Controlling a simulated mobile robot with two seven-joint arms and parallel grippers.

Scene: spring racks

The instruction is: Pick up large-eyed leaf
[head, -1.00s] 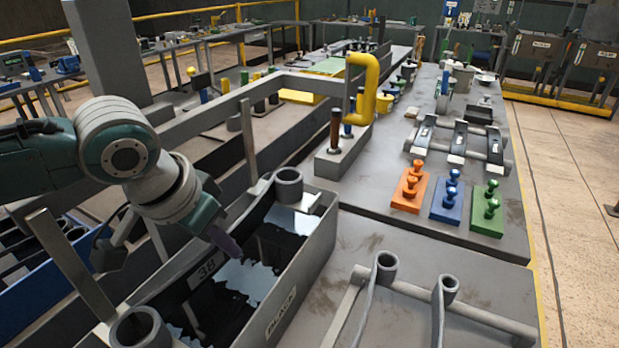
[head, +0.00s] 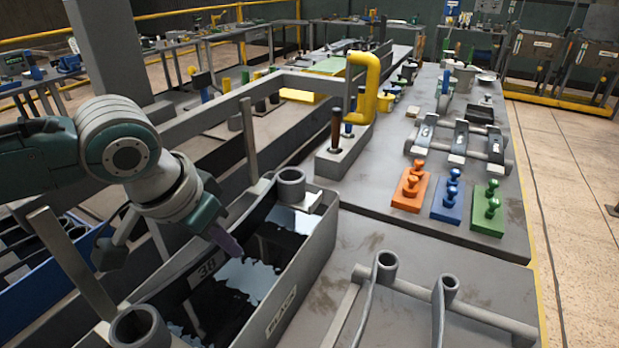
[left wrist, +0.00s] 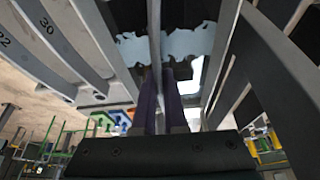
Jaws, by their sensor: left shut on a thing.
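My left gripper (head: 228,246) reaches into the grey bin marked 38 (head: 312,262), its purple fingertips pointing down between the walls. In the left wrist view the purple fingers (left wrist: 160,95) are shut on a thin grey strip (left wrist: 154,35) seen edge-on, which runs up the picture between them. I take this strip to be the leaf; its eyes do not show, so I cannot tell their size. In the head view the held strip cannot be made out. My right gripper is not in view.
Grey tube posts (head: 291,184) stand at the bin's ends. A rail with two eyed rods (head: 387,262) lies on the bench to the right. Orange, blue (head: 447,207) and green peg blocks stand farther back. A tall flat upright (head: 70,262) stands left of the gripper.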

